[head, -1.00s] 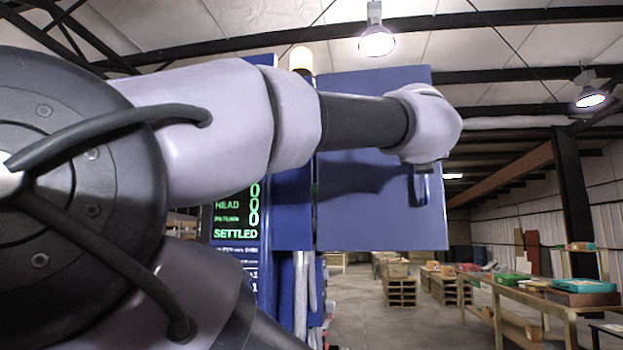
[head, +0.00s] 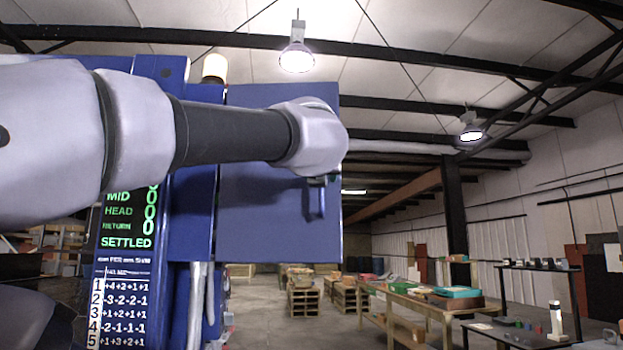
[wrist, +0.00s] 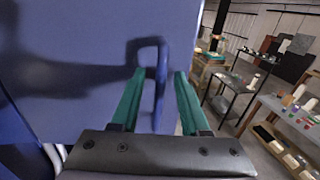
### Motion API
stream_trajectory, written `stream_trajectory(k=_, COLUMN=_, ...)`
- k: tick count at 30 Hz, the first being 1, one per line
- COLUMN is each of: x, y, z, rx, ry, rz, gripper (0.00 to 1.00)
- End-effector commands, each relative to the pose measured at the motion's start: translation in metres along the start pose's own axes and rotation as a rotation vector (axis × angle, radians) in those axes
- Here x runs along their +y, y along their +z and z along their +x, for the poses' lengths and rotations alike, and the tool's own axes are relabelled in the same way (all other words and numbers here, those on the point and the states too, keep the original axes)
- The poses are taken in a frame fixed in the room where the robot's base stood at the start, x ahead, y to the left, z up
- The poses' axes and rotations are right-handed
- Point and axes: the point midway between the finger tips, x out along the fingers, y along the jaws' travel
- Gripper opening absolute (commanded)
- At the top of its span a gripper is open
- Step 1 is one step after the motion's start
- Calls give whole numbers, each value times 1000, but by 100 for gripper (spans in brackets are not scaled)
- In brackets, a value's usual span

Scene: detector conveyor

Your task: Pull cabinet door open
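The blue cabinet door (head: 265,225) stands to the right of the blue cabinet body in the head view, and its flat face fills much of the wrist view (wrist: 90,60). A blue bar handle (head: 316,200) sits near the door's right edge. In the wrist view the handle (wrist: 161,75) rises between the two green fingers of my gripper (wrist: 160,82). The fingers are apart, with a gap visible on both sides of the handle. In the head view my arm's wrist covers the upper part of the handle area, and the fingers are mostly hidden.
A display panel (head: 127,215) with green text is on the cabinet's front. Wooden tables (head: 430,300) with boxes stand at the right, with pallets (head: 306,298) behind. Dark shelving (wrist: 240,95) shows right of the door in the wrist view. Floor between cabinet and tables looks clear.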

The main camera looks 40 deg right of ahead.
Motion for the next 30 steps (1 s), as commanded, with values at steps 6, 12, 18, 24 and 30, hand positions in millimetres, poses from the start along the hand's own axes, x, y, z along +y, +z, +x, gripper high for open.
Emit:
stream_trajectory(k=6, x=0, y=0, z=0, rx=1, ry=0, rz=0, gripper=45)
stream_trajectory(k=12, x=0, y=1, z=-11, rx=-3, ry=-1, rz=-2, gripper=45)
stream_trajectory(k=18, x=0, y=1, z=-49, rx=-5, ry=-1, rz=-2, gripper=45)
stream_trajectory(k=24, x=0, y=0, z=-87, rx=-3, ry=-1, rz=-2, gripper=45)
stream_trajectory(k=30, x=0, y=0, z=-106, rx=-1, ry=0, rz=-1, gripper=45)
